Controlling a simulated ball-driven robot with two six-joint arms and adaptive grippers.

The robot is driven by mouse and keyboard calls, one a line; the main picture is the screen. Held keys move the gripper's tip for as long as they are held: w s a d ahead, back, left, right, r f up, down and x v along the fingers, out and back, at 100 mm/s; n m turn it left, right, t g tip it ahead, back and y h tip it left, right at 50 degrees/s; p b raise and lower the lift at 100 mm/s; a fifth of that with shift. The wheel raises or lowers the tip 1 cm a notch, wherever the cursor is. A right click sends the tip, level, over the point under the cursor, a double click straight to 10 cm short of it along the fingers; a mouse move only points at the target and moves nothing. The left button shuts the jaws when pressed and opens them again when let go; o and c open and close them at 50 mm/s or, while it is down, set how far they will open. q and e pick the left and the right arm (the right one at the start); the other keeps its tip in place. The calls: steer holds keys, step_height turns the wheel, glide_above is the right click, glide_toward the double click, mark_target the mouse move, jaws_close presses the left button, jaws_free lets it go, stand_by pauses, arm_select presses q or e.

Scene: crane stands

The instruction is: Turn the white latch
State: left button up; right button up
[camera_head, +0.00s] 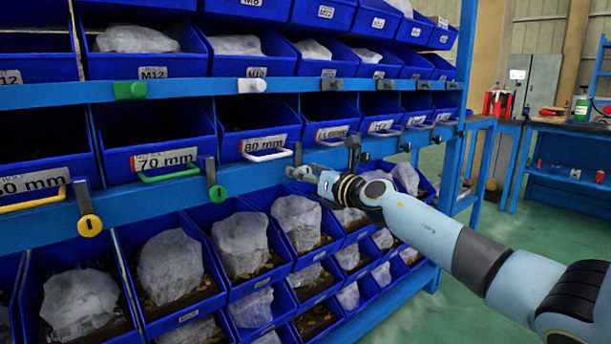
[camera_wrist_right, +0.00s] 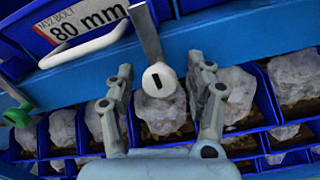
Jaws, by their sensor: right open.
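The white latch has a round white hub with a dark slot and a flat metal bar. In the right wrist view the hub (camera_wrist_right: 158,79) sits on the blue rail, and its bar points up, slightly tilted, in front of the 80 mm bin. In the head view the latch's bar (camera_head: 297,154) stands upright beside the white-handled drawer; its hub is partly hidden by my fingers. My right gripper (camera_head: 325,160) is open in front of the rail. In the right wrist view its fingers (camera_wrist_right: 160,88) spread on either side of the hub, apparently not touching it. My left gripper is out of view.
The drawer's white handle (camera_head: 270,155) is close left of the latch. A green latch (camera_head: 217,192) and a yellow latch (camera_head: 90,224) sit farther left on the rail. Blue bins with bagged parts fill the rack below. Green floor (camera_head: 450,310) is open at right.

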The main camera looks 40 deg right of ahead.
steer(key=c, duration=0.6)
jaws_close()
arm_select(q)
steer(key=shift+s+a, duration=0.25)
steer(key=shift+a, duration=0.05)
